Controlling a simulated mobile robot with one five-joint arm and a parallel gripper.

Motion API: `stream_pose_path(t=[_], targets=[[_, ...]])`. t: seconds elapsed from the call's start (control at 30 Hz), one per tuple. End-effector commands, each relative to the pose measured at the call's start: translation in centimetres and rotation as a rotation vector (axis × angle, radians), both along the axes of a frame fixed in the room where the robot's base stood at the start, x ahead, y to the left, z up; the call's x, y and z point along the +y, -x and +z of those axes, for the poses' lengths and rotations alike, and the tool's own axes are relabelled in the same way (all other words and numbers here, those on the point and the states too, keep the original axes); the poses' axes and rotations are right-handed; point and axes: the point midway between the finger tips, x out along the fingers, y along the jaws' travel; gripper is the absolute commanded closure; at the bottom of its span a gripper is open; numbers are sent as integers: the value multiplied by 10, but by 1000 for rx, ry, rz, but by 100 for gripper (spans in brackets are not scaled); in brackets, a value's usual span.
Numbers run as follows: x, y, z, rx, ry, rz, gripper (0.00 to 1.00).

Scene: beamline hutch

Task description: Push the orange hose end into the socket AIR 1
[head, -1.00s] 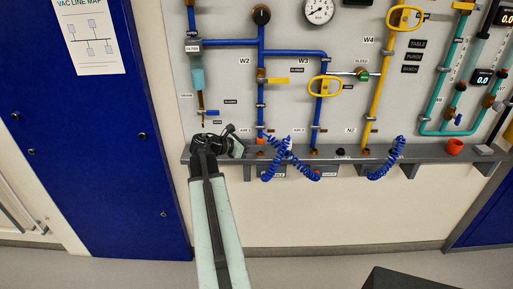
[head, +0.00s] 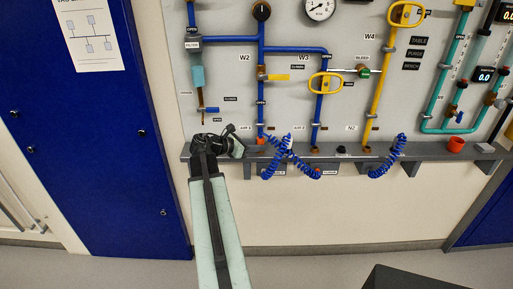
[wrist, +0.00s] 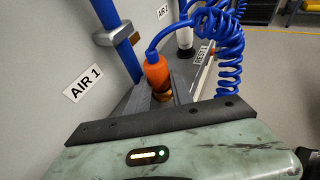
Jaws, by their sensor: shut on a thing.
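The orange hose end (wrist: 156,72) stands roughly upright in the wrist view, with a blue coiled hose (wrist: 229,50) running from its top. My gripper (wrist: 160,88) is shut on it, a grey finger on either side. A brass fitting (wrist: 163,97) shows just below it, partly hidden by my gripper's body. I cannot tell how deep the hose end sits in it. The AIR 1 label (wrist: 83,84) is on the panel to the left. In the head view the orange end (head: 261,140) is at the shelf below a blue pipe, right of my gripper (head: 244,143).
A grey shelf (head: 415,156) runs along the panel's foot. A blue pipe (wrist: 123,45) with a clamp stands close behind the hose end. Another blue coiled hose (head: 386,158) hangs farther right, and a red-orange cup (head: 456,145) stands on the shelf.

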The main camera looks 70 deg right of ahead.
Motion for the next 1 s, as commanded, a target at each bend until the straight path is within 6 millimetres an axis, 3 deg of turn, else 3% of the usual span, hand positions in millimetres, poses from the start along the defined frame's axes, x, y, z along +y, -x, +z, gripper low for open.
stream_pose_path(t=[0.03,0.07,0.13,0.47,0.8,1.0], targets=[[0,0,0,1,1,0,100],[0,0,0,1,1,0,68],[0,0,0,1,1,0,48],[1,-1,1,0,0,0,48],[46,-31,25,0,1,3,48],[59,-40,29,1,1,0,48]])
